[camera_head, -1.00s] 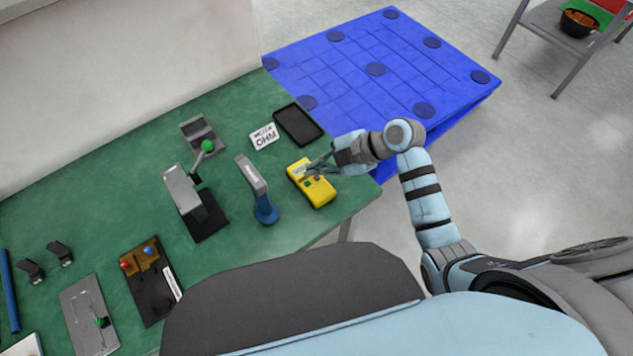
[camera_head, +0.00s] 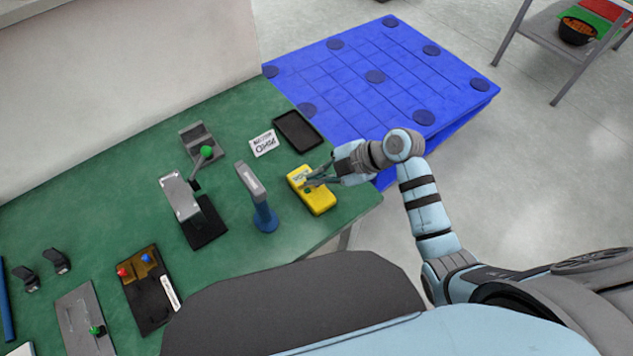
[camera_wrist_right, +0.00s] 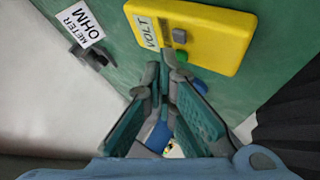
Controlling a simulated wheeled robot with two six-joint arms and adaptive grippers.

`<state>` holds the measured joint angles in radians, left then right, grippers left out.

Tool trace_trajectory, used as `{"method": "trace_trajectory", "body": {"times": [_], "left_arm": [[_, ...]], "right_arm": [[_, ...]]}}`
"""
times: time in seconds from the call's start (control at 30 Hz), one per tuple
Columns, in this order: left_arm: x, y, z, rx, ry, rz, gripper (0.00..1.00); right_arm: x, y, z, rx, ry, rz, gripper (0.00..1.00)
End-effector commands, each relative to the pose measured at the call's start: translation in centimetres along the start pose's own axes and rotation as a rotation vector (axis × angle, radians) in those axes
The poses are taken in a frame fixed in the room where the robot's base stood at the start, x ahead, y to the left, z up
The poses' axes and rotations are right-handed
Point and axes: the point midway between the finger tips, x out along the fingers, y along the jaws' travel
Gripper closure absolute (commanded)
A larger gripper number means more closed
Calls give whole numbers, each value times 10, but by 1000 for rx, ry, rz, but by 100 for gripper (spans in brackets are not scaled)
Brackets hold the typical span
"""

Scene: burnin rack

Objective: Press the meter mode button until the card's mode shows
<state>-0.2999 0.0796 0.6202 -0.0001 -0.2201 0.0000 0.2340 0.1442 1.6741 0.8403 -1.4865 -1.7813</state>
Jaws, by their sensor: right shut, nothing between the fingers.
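The yellow meter (camera_head: 318,201) lies on the green bench near its right end. My left gripper is not in view.
A black tray (camera_head: 298,131) lies behind the meter. A blue-handled upright tool (camera_head: 262,208) and a grey lever fixture (camera_head: 183,196) stand left of it. A blue pallet (camera_head: 395,75) is on the floor beyond the bench.

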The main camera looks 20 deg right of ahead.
Motion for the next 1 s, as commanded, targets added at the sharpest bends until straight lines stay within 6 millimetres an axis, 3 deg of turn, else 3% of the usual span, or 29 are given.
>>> {"method": "trace_trajectory", "body": {"times": [1.0], "left_arm": [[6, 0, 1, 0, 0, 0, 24]], "right_arm": [[6, -4, 4, 0, 0, 0, 100]]}}
